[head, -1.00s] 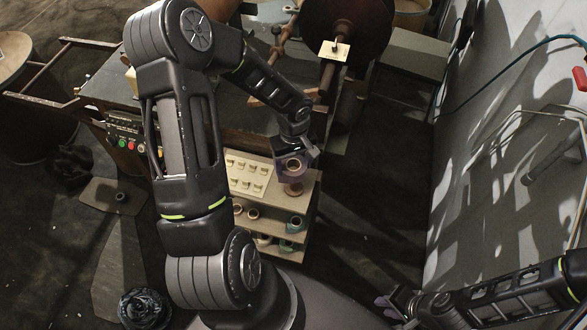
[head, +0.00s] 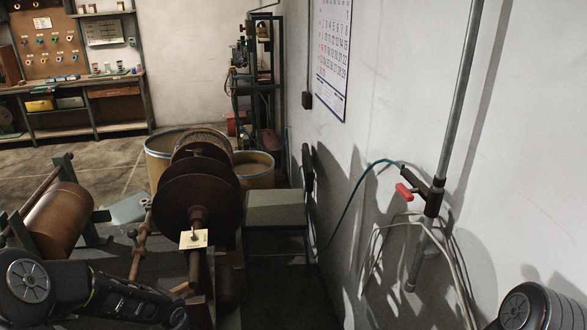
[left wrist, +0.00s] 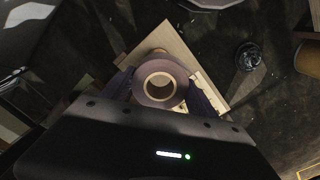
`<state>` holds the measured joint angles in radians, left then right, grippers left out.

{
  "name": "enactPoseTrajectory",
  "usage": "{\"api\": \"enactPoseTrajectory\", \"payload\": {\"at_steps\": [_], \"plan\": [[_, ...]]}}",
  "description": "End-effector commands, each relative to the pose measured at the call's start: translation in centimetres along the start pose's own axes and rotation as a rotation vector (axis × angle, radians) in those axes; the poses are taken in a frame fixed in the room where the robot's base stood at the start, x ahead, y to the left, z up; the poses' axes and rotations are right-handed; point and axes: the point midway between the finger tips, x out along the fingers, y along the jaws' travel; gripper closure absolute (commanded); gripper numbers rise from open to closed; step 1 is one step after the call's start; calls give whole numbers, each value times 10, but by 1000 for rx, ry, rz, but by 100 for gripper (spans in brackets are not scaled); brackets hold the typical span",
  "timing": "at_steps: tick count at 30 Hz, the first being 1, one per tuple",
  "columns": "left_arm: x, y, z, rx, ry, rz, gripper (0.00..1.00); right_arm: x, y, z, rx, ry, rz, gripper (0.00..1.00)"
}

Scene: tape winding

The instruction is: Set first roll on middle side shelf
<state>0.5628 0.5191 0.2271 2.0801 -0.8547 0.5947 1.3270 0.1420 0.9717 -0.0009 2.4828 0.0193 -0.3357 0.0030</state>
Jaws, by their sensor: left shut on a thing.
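The held roll (left wrist: 140,88) shows in the left wrist view as a purple-grey ring with a tan core. My left gripper (left wrist: 160,90) is shut on it, one finger on each side. Below lies the pale board top of the side shelf (left wrist: 186,48). I cannot tell how far the held roll is above the board. The shelf's lower levels are hidden from this angle.
The winding machine's brown discs (head: 197,197) and copper-coloured drum (head: 60,222) stand ahead. A grey box (head: 277,208) sits by the right wall, where a pipe with a red-handled valve (head: 404,191) runs. A dark round object (left wrist: 248,56) lies on the floor beside the shelf.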

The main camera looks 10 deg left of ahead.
Motion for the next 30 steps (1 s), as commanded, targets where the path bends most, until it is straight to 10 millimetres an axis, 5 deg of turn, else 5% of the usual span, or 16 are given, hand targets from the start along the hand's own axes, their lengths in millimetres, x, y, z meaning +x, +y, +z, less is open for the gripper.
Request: {"api": "enactPoseTrajectory", "payload": {"at_steps": [8, 12, 17, 24, 30], "plan": [[-8, -16, -3, 206, 3, 0, 74, 0, 0, -1, 0, 4, -1, 76], [-24, -7, -11, 369, 5, 3, 74, 4, 0, -1, -2, 7, -3, 76], [-60, 38, -12, 632, 8, 6, 74, 15, 3, -2, -4, 12, -7, 76], [-121, 121, 18, 897, 4, 4, 74, 32, 6, -3, -8, 14, -12, 76], [-138, 154, 40, 962, -1, 0, 74, 38, 8, -3, -8, 14, -14, 76]]}}
